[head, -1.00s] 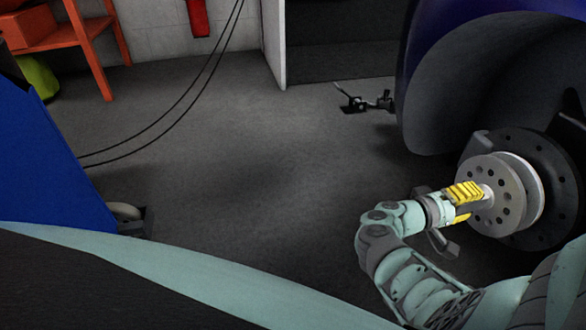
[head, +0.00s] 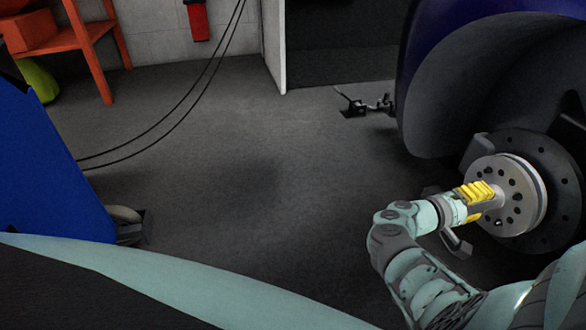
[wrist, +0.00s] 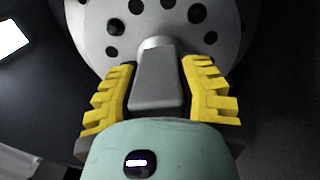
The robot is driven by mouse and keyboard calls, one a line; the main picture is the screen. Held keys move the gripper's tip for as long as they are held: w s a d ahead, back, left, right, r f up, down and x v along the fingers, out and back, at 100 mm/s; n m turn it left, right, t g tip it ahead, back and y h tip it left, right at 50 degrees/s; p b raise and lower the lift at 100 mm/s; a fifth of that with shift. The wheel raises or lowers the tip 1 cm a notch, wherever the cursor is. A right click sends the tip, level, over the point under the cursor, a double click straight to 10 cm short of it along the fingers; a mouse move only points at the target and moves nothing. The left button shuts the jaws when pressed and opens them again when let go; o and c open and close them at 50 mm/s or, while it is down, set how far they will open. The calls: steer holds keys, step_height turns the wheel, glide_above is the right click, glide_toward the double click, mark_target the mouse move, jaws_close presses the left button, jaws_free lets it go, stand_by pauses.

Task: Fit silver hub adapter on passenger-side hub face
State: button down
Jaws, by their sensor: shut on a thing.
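The silver hub adapter (head: 508,190) is a round plate with a ring of holes, held upright in front of the passenger-side hub. It also fills the top of the wrist view (wrist: 155,25). My gripper (head: 482,202) has yellow ribbed fingers and is shut on the adapter's short central stub. In the wrist view, the fingers of my gripper (wrist: 157,68) flank a grey block reaching toward the plate. The dark brake disc (head: 560,175) stands behind the adapter. The hub face is mostly hidden by the plate; I cannot tell whether they touch.
A dark wheel arch of the blue car (head: 470,75) overhangs the hub. A blue cabinet (head: 50,170) on casters stands at the left, with an orange shelf (head: 95,35) behind. The grey floor (head: 230,180) between is mostly clear; cables cross it.

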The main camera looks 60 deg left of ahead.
steer(key=shift+w+d+r, duration=0.2)
steer(key=shift+w+d, duration=0.05)
steer(key=shift+w, duration=0.45)
steer(key=c, duration=0.6)
jaws_free()
steer(key=shift+f, duration=0.2)
steer(key=v, duration=1.2)
steer(key=shift+r, duration=0.1)
